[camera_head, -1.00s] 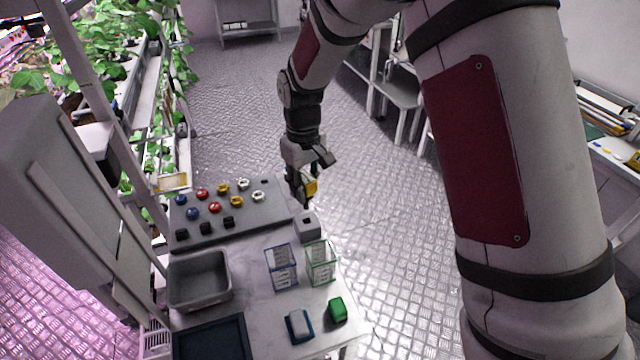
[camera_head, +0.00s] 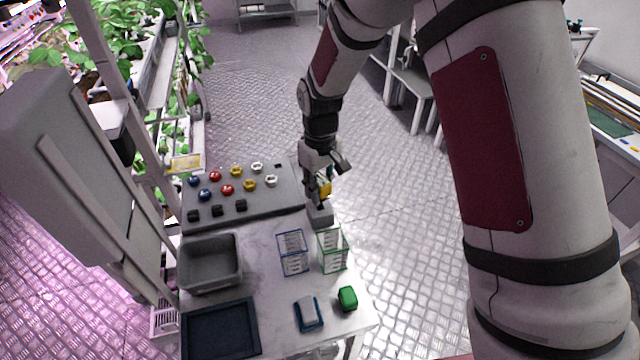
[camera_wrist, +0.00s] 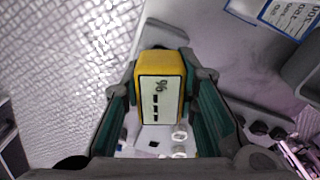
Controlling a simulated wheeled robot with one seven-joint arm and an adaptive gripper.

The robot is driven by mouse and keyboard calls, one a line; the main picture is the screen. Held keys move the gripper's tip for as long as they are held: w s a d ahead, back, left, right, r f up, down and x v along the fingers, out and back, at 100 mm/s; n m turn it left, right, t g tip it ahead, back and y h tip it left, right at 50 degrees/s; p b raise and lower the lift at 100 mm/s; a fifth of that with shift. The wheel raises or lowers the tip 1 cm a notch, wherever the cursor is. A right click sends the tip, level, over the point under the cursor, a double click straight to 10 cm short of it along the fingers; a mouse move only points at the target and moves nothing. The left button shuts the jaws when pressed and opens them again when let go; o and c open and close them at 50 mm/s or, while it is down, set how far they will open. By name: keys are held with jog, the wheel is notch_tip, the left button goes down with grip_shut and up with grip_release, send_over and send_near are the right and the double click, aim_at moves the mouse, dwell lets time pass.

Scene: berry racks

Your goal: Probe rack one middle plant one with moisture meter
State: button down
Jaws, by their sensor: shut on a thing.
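My gripper (camera_head: 322,186) is above the back right corner of the grey table, over a small grey block (camera_head: 320,215). In the wrist view, my gripper (camera_wrist: 160,103) is shut on the yellow moisture meter (camera_wrist: 160,92), with its white, marked face between the green finger pads. The meter also shows as a yellow patch in the head view (camera_head: 325,188). Its probe is hidden, and I cannot tell whether it touches the block. Leafy green plants (camera_head: 118,47) stand in the rack (camera_head: 159,82) at the upper left. I cannot tell which is middle plant one.
The table holds a panel of coloured knobs (camera_head: 270,205), a grey bin (camera_head: 240,272), a dark tray (camera_head: 254,318), blue (camera_head: 293,253) and green (camera_head: 333,252) wire holders, a blue-white item (camera_head: 308,314) and a green block (camera_head: 348,298). Floor right of the table is clear.

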jog(key=c, duration=1.2)
grip_release()
notch_tip(320, 180, up, 12)
jog(key=shift+r, duration=0.1)
